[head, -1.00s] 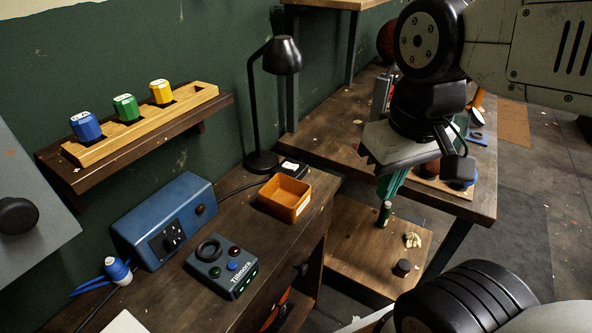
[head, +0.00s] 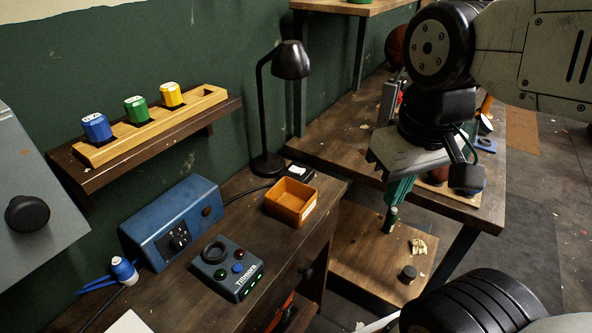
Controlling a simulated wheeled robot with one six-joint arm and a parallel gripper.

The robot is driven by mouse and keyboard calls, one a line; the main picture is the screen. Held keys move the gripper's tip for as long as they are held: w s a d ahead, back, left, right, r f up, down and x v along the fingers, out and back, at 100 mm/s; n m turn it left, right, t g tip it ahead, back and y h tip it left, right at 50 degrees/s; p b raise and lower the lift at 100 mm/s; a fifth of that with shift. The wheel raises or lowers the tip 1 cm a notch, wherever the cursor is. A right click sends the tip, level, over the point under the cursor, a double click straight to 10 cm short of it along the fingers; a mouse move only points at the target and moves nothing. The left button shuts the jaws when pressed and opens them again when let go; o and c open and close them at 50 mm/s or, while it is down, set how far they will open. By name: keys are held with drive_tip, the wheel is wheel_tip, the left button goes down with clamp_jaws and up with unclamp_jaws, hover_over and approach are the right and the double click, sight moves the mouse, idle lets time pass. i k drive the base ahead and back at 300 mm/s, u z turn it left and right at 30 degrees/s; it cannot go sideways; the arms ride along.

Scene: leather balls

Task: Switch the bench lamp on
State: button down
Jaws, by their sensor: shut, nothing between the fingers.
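The bench lamp (head: 292,62) is black, with a bent neck and a round base at the back of the dark wooden bench. No glow shows at its shade. A small black box (head: 301,174) with a white label sits right of the base; a dark cord runs along the bench from near the base. I cannot tell whether the box is the lamp's switch. My gripper (head: 398,192), with teal fingers, points down to the right of the lamp and bench, apart from both. Its fingers are together with nothing seen between them.
An orange tray (head: 308,218) stands in front of the lamp. A blue box with a knob (head: 205,210) and a grey button unit (head: 219,284) are further left. A wall shelf (head: 64,171) holds coloured blocks. Another table (head: 335,134) stands behind, at right.

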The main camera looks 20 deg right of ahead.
sight(294, 169)
drive_tip(key=u, duration=1.05)
drive_tip(key=k, duration=1.25)
drive_tip(key=z, duration=1.5)
drive_tip(key=i, duration=1)
